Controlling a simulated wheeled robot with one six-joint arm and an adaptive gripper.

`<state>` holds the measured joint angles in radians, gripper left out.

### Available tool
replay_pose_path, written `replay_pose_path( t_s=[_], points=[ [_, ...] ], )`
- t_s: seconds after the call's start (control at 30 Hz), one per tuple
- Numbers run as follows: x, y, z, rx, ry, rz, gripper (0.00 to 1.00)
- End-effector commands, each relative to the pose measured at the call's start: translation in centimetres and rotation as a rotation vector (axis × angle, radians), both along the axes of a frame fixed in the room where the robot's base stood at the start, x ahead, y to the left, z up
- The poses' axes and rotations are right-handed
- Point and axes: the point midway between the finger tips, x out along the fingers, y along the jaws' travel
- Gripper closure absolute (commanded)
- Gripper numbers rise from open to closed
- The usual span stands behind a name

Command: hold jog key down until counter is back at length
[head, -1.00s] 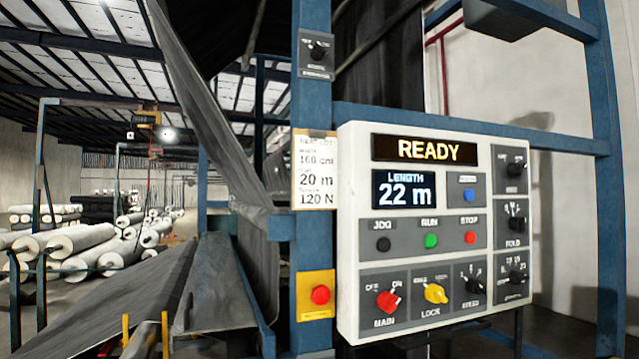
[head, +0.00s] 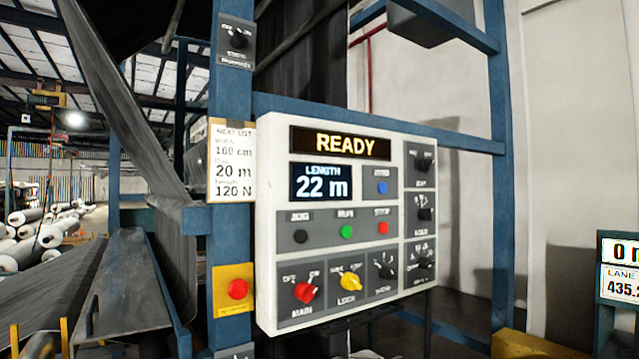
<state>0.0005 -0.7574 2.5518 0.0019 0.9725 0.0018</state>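The white control panel (head: 265,215) stands in front of me on a blue frame. Its upper display (head: 340,145) reads READY in yellow. The length counter (head: 321,183) reads 22 m. The jog key (head: 300,236) is a black button at the left of the row, beside the green run button (head: 346,232) and the red stop button (head: 383,228). Nothing touches the jog key. A paper card (head: 231,160) left of the panel is headed NEXT LOT and lists 160 cm, 20 m and 120 N. My gripper is not in view.
A red button on a yellow plate (head: 234,290) sits on the blue post left of the panel. The red main switch (head: 305,291) and yellow lock knob (head: 350,280) are below the keys. A sign (head: 619,268) stands at the far right. White rolls (head: 25,240) lie at the left.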

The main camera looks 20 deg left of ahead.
Motion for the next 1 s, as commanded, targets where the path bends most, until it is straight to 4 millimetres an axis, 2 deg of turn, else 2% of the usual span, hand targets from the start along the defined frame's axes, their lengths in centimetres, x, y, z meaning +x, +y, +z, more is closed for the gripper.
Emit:
replay_pose_path(
  t_s=[0.03, 0.27, 1.0],
  points=[
    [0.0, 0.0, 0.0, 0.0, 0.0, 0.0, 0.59],
    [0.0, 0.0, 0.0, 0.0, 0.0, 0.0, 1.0],
    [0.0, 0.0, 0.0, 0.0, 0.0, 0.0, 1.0]
  ],
)
